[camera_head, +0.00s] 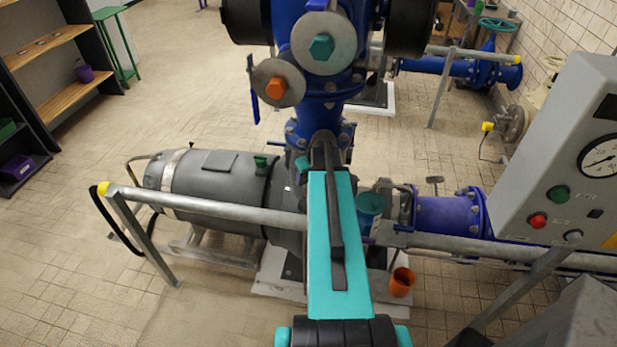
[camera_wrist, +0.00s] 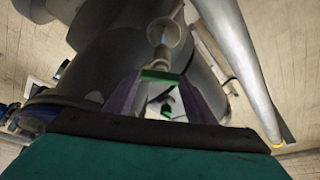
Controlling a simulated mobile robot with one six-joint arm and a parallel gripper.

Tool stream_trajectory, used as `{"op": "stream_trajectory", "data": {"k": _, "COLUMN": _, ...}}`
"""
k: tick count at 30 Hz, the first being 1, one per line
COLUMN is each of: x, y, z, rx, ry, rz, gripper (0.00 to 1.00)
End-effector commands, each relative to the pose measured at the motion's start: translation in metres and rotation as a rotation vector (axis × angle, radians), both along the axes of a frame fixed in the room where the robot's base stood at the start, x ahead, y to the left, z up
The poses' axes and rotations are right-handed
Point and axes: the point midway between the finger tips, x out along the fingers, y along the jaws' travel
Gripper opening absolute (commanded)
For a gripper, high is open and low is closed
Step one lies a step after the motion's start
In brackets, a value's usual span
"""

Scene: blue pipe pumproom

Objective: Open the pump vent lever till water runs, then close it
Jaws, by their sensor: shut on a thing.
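My gripper (camera_wrist: 161,78) shows in the wrist view as two purple fingers converging towards a small green piece. It is shut on this piece, which I take to be the pump vent lever (camera_wrist: 158,75); its turn angle cannot be told. Just beyond is a small round metal fitting with a pale, bluish shine (camera_wrist: 160,38); I cannot tell if this is running water. The grey pump (camera_head: 215,180) lies behind the rail in the head view. My teal arm covers the middle of that view and hides the fingers and the lever.
A galvanised rail (camera_head: 230,212) crosses in front of the pump. An orange cup (camera_head: 401,282) stands low beside the pump base. Blue pipework (camera_head: 325,120) rises behind my arm. A grey control panel (camera_head: 560,170) with a gauge stands at the right. Tiled floor at left is clear.

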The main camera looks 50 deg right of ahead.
Motion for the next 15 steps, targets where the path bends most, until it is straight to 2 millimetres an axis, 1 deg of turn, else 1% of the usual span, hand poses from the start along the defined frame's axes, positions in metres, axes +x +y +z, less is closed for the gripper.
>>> {"op": "stream_trajectory", "data": {"k": 8, "x": 0.0004, "y": 0.0009, "z": -0.0007, "rx": -0.001, "ry": -0.001, "rz": -0.060, "gripper": 0.28}}
{"op": "stream_trajectory", "data": {"k": 15, "x": 0.0009, "y": 0.0022, "z": -0.0018, "rx": 0.000, "ry": -0.002, "rz": -0.176, "gripper": 0.28}}
